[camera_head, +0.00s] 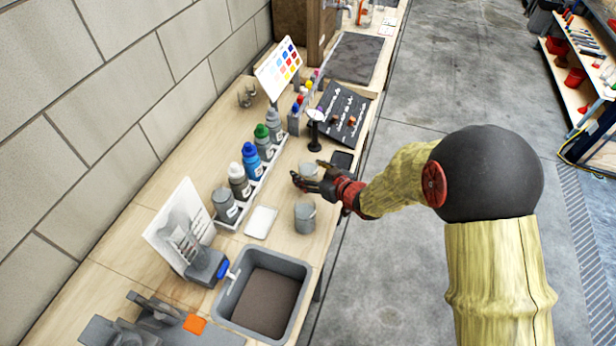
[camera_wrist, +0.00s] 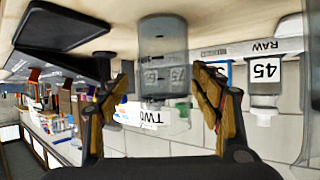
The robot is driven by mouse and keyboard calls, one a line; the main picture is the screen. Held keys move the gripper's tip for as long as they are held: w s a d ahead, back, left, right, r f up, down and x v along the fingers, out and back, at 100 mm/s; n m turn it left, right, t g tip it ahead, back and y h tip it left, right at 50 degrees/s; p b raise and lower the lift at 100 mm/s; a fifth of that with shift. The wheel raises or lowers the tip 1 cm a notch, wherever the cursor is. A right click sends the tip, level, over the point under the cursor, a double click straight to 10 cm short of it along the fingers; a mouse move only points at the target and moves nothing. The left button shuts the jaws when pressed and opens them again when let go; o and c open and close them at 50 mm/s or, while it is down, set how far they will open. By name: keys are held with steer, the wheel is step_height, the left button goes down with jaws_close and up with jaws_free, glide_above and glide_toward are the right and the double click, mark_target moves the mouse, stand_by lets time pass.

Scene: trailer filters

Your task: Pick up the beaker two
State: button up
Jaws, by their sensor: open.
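A clear beaker (camera_head: 310,168) stands on the bench beside my gripper (camera_head: 296,181), partly hidden by its fingers. In the wrist view, which is upside down, a translucent grey beaker (camera_wrist: 163,48) sits centred in front of my gripper (camera_wrist: 170,85), with one finger on each side of the view. The lettering TWO shows at its lower end in the picture; I cannot tell if it is on the beaker or behind. The fingers are spread, with nothing visibly held. A second grey beaker (camera_head: 305,217) stands nearer in the head view.
A row of bottles (camera_head: 252,163) stands in a white rack towards the wall. A grey bin (camera_head: 304,318), a white tray (camera_head: 260,222) and a black stand (camera_head: 314,132) are nearby. The aisle floor is clear.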

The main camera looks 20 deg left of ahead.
steer(key=b+x, duration=0.1)
steer(key=x, duration=0.2)
steer(key=shift+a+f+b, duration=0.3)
steer(key=shift+a+b, duration=0.1)
steer(key=shift+a, duration=0.05)
steer(key=shift+w+a+f, duration=0.1)
steer(key=shift+w+a, duration=0.15)
steer(key=shift+a, duration=0.05)
steer(key=shift+c, duration=0.7)
steer(key=c, duration=1.5)
jaws_close()
